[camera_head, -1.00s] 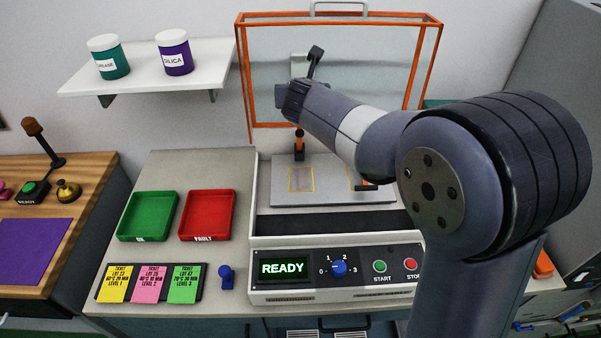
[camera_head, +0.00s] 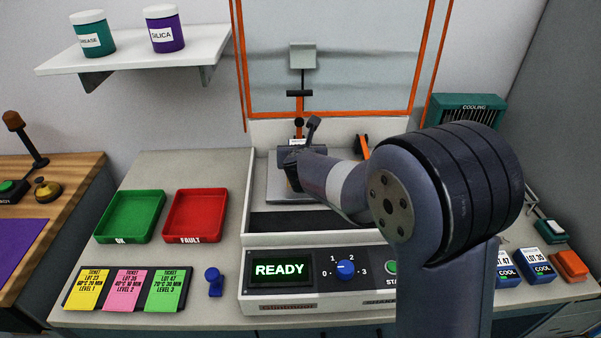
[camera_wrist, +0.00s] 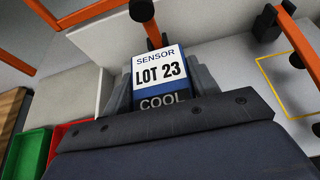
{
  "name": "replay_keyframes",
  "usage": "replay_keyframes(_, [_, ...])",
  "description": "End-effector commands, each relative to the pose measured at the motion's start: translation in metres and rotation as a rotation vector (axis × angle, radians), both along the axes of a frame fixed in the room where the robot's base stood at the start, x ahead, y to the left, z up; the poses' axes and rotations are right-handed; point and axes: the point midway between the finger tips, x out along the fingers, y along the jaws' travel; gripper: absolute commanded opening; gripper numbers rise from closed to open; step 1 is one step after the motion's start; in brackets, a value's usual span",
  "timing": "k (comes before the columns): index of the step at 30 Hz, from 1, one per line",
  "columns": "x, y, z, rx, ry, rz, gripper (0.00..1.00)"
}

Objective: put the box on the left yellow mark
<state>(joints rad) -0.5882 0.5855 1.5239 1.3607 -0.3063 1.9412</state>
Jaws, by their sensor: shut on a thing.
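My gripper (camera_head: 295,158) is shut on a blue box with a white label reading SENSOR LOT 23 and COOL (camera_wrist: 160,72), clear in the wrist view. It holds the box over the left part of the grey plate (camera_head: 276,188) in the open machine. In the head view the gripper and forearm cover most of the box and plate. The left yellow mark is hidden behind gripper and box; whether the box touches the plate cannot be told. The right yellow mark (camera_wrist: 262,75) shows as an outline at the right of the wrist view.
An orange-handled clamp (camera_head: 362,146) stands at the plate's right rear; another orange handle (camera_wrist: 151,25) rises just behind the box. The orange-framed clear cover (camera_head: 330,113) is raised. Green (camera_head: 130,238) and red (camera_head: 197,239) trays lie left; more blue boxes (camera_head: 536,265) stand right.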

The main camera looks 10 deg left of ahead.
Motion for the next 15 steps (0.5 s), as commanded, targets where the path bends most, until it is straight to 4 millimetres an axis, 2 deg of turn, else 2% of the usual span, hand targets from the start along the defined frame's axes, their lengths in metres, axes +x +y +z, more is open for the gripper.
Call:
replay_keyframes(4, [0.0, 0.0, -0.012, -0.001, 0.0, 0.0, 0.29])
replay_keyframes(9, [0.0, 0.0, -0.039, -0.002, -0.001, 0.0, 0.29])
replay_keyframes(15, [0.0, 0.0, -0.046, 0.001, -0.002, 0.0, 0.29])
